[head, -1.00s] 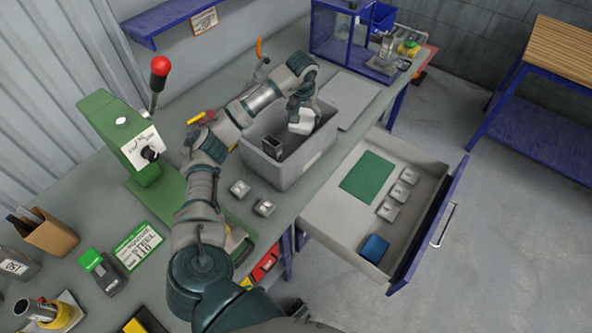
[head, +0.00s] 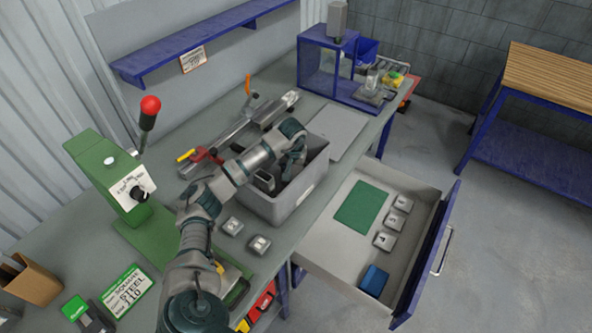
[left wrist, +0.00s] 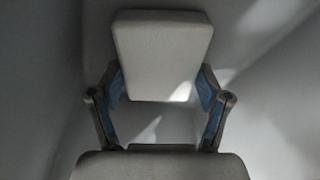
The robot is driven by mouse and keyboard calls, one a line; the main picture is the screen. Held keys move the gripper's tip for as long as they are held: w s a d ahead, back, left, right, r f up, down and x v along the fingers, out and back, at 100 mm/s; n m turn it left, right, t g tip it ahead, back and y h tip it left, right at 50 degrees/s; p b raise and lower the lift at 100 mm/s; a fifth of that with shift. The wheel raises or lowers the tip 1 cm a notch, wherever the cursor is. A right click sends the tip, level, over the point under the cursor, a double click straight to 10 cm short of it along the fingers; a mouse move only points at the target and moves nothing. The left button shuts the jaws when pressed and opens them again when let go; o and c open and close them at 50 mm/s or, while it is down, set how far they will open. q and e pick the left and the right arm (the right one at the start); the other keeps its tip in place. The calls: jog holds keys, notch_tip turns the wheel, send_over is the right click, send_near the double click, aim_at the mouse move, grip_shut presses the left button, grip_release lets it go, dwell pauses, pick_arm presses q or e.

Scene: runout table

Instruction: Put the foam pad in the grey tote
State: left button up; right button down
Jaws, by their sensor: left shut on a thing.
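The grey tote (head: 262,208) stands on the bench in the middle of the head view. My left gripper (head: 291,168) reaches down inside it, below the rim. In the left wrist view, the blue-padded fingers of my left gripper (left wrist: 158,92) are shut on a pale, block-shaped foam pad (left wrist: 162,50). Plain grey tote walls surround it there. In the head view the pad is hidden by the gripper and tote wall. I cannot tell whether it touches the tote floor. My right gripper is not in view.
A dark-topped grey part (head: 265,181) is in the tote's left end. An open drawer (head: 330,250) sticks out at right with a green mat (head: 361,206) and a blue block (head: 373,280). A green press (head: 108,180) stands left.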

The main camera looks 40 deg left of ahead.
aim_at(294, 174)
pick_arm(q)
jog(key=shift+a+f, duration=0.1)
jog(key=shift+a, duration=0.25)
jog(key=o, duration=0.7)
jog(key=shift+s+a, duration=0.1)
jog(key=shift+a, duration=0.15)
jog(key=shift+o, duration=0.4)
jog(key=shift+a+f, duration=0.1)
jog(key=shift+d, duration=0.5)
jog(key=shift+d+r, duration=0.2)
jog(key=shift+r, duration=0.3)
jog(key=r, duration=0.4)
jog(key=s+r, duration=0.1)
jog(key=r, duration=0.1)
jog(key=shift+s+a+r, duration=0.1)
jog(key=shift+a+r, duration=0.1)
jog(key=shift+r, duration=0.05)
jog(key=shift+d+r, duration=0.15)
jog(key=shift+d, duration=0.3)
